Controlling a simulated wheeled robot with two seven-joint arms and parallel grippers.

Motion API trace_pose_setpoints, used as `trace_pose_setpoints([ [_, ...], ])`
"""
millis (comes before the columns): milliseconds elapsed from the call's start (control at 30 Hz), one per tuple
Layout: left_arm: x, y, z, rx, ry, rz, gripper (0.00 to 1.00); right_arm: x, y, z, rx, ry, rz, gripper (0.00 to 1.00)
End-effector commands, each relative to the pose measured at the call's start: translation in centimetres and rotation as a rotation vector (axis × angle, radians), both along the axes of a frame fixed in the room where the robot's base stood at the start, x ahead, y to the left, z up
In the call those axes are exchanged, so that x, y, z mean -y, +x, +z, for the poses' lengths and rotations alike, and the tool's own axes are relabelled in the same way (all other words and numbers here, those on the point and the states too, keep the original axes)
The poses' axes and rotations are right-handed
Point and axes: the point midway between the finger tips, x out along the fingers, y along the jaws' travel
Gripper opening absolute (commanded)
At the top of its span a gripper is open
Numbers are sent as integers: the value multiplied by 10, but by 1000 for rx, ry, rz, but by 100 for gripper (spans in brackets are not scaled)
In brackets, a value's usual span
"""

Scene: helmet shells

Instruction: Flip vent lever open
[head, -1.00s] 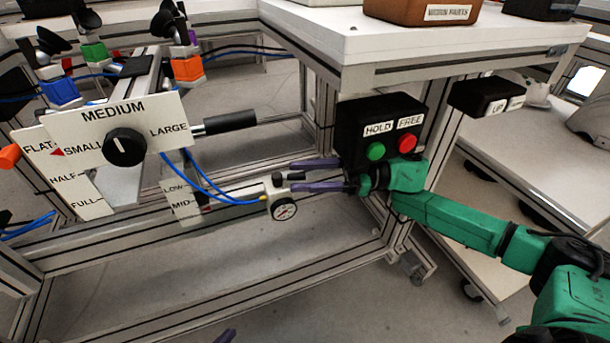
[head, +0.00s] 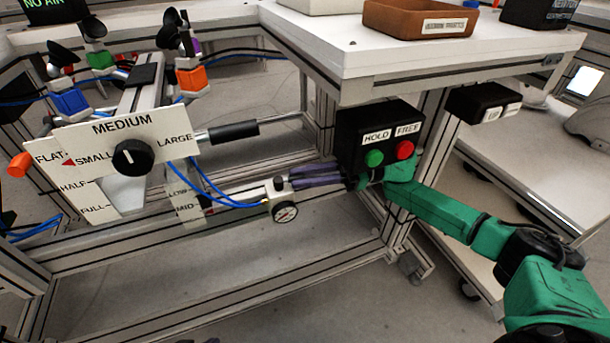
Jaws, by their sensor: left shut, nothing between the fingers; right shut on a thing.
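The vent lever is a small dark part on the white valve block (head: 276,190), with a round pressure gauge (head: 285,212) below it. My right gripper (head: 294,178) comes from the right with its purple fingers close together at the block's right side. It is shut on what appears to be the vent lever; the fingers hide most of it, so its angle cannot be told. My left gripper is not in view.
A black box with a green button (head: 373,158) and a red button (head: 403,150) stands just above my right wrist. A size plate with a black knob (head: 132,157) is at left. Blue hoses (head: 225,196) run to the valve block. A black-gripped handle (head: 233,131) is above.

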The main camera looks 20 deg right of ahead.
Motion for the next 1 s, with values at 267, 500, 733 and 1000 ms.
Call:
trace_pose_setpoints([
  [267, 0, 0, 0, 0, -1, -1, 0, 0, 0, 0, 0, 0, -1, 51],
  [500, 0, 0, 0, -1, -1, -1, 0, 3, 0, 0, 0, -1, -2, 51],
  [733, -7, -3, 5, -29, 22, 3, 0, 42, -3, 0, -1, -3, -6, 51],
  [1000, -10, -4, 6, -45, 33, 5, 0, 117, -10, 0, 1, -1, -6, 51],
])
